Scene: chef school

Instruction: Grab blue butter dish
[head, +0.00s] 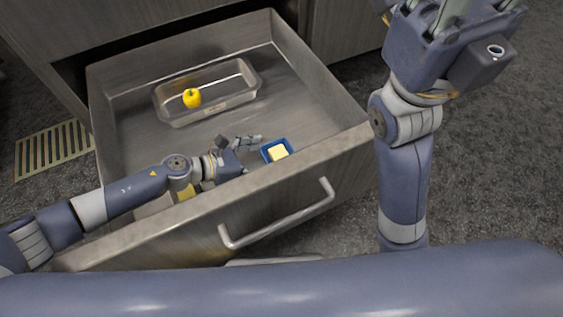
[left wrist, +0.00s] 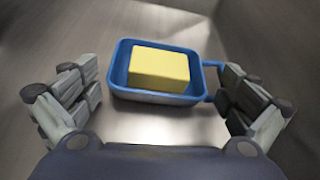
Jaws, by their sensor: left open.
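The blue butter dish (head: 266,155) with a yellow block of butter (head: 279,153) in it lies on the drawer floor near the front wall. It also shows in the left wrist view (left wrist: 118,76), where it lies ahead of and between the spread fingers. My left gripper (head: 257,145) is inside the drawer, just left of the dish, open and empty. In the left wrist view a blue handle sticks out from the dish toward the right finger. My right gripper (head: 445,12) is at the top right, outside the drawer, its fingertips cut off by the picture edge.
The open drawer (head: 330,95) has raised walls around the dish and a metal handle (head: 280,222) on its front. Drawer floor right of the tray is free. A floor vent (head: 52,150) lies left.

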